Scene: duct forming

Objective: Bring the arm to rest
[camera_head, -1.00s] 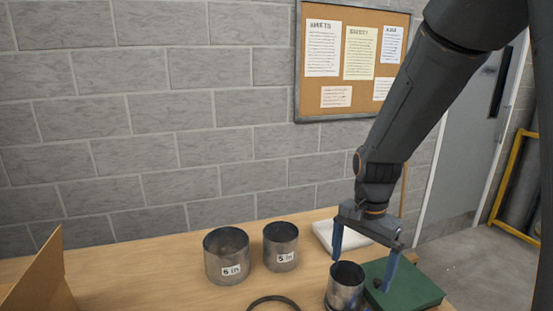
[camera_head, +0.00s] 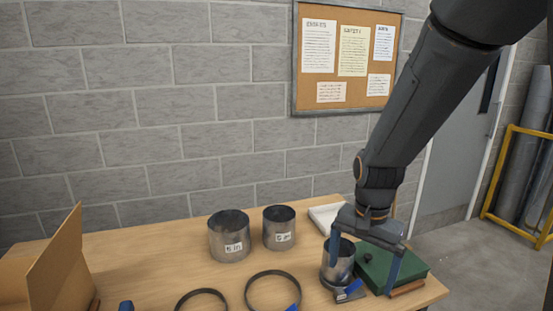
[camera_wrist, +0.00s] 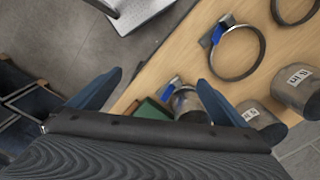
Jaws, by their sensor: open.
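My gripper (camera_head: 361,276) is open, with two blue fingers spread apart. In the head view it is at the right end of the table, in front of a small metal cylinder (camera_head: 331,270) and a green box (camera_head: 408,264). The left finger overlaps the cylinder in the picture; I cannot tell whether they touch. In the wrist view the gripper (camera_wrist: 160,79) has nothing between its fingertips. There the cylinder (camera_wrist: 186,101) is partly hidden behind the right finger.
Two labelled metal cylinders (camera_head: 229,238) (camera_head: 279,231) stand on the wooden table (camera_head: 150,252). Two dark rings (camera_head: 272,272) (camera_head: 201,292) with blue clasps lie in front. A block wall is behind.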

